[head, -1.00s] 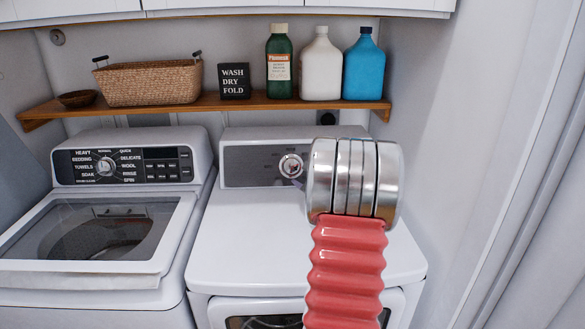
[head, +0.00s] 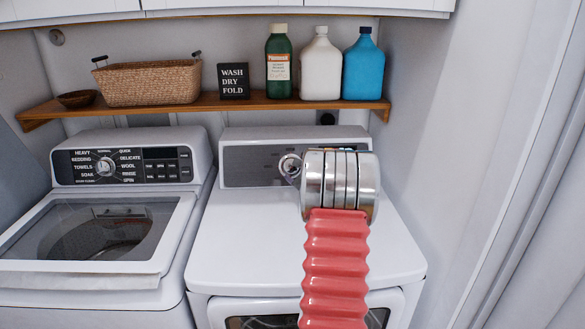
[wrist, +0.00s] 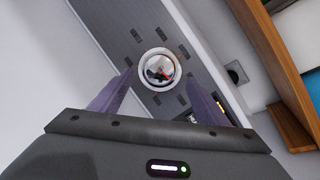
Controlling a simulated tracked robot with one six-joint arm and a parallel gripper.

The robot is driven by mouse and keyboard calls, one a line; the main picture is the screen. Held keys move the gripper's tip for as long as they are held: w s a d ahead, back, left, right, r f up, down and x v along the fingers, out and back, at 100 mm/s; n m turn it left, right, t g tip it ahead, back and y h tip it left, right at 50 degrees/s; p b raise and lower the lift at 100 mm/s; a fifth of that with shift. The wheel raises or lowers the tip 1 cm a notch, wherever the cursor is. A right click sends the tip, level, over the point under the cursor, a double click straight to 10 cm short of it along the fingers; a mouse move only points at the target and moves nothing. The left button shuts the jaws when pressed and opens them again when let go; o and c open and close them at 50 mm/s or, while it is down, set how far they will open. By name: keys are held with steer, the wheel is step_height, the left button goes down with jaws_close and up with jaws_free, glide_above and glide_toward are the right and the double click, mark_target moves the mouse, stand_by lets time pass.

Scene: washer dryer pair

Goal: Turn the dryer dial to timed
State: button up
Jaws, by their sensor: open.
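The dryer (head: 300,225) is the white machine on the right, with a grey control panel at its back. Its round chrome dial (head: 290,165) shows on the panel, partly beside my arm. In the wrist view the dial (wrist: 159,68) has a red mark on its face and several small dark labels around it, too small to read. My gripper (wrist: 163,84) is open, with one purple-grey finger on each side below the dial. The dial appears ahead between the fingertips; I cannot tell whether they touch it. In the head view my arm hides most of the gripper.
A washer (head: 120,215) stands to the left with its own dial (head: 106,167). A wooden shelf (head: 215,105) above the machines holds a basket (head: 150,83), a sign, a green bottle (head: 279,65) and two jugs. A wall closes the right side.

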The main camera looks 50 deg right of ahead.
mark_target(291, 166)
steer(key=shift+x, duration=3.25)
steer(key=shift+c, duration=0.5)
steer(key=c, duration=0.9)
